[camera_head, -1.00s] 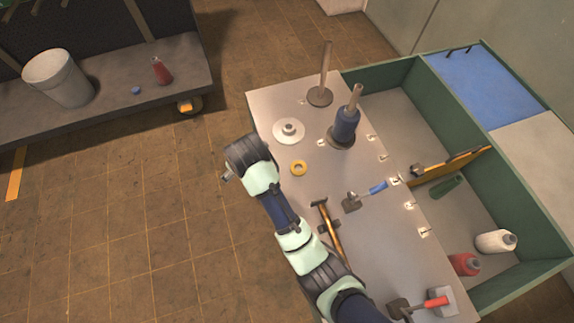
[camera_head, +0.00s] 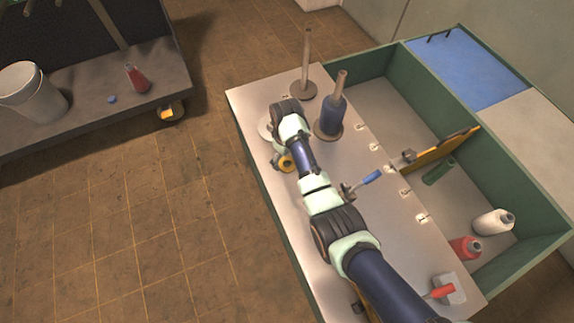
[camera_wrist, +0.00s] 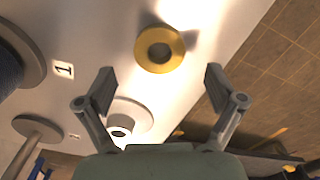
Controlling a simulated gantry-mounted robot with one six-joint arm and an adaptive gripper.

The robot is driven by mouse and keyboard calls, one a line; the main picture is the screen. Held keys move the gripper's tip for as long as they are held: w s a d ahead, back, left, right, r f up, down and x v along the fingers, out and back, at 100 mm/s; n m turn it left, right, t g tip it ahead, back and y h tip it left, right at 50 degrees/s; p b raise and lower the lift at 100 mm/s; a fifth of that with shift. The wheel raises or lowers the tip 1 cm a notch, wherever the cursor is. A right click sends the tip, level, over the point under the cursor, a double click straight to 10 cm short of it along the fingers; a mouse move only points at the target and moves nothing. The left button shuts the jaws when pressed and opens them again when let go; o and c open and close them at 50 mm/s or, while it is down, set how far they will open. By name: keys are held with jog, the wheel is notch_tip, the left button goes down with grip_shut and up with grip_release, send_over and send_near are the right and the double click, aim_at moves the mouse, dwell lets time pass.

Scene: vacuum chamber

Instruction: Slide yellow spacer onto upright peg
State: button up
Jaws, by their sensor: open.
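The yellow spacer (camera_head: 286,163) is a flat ring lying on the metal tabletop, partly covered by my arm in the head view. In the wrist view the spacer (camera_wrist: 147,57) lies beyond my open fingertips, between their lines and untouched. My gripper (camera_wrist: 160,82) is open and empty above the table. A bare upright peg (camera_head: 306,62) stands on a round brown base at the table's far end; it also shows in the wrist view (camera_wrist: 22,154). A second peg (camera_head: 342,82) carries a blue sleeve (camera_head: 331,112).
A white flanged disc (camera_wrist: 138,112) lies close to the spacer, near my left finger. A blue-handled tool (camera_head: 368,179) lies on the table. Green-walled bins (camera_head: 392,60) hold bottles at the right. The table's left edge is near the spacer, with floor beyond.

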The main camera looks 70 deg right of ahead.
aim_at(288, 166)
jog(key=f, duration=0.1)
jog(key=f+b, duration=0.1)
jog(key=f, duration=0.2)
jog(key=shift+s+a, duration=0.1)
jog(key=shift+s, duration=0.15)
jog(key=shift+r, duration=0.15)
jog(key=shift+w, duration=0.1)
jog(key=shift+c, duration=0.3)
jog(key=c, duration=1.1)
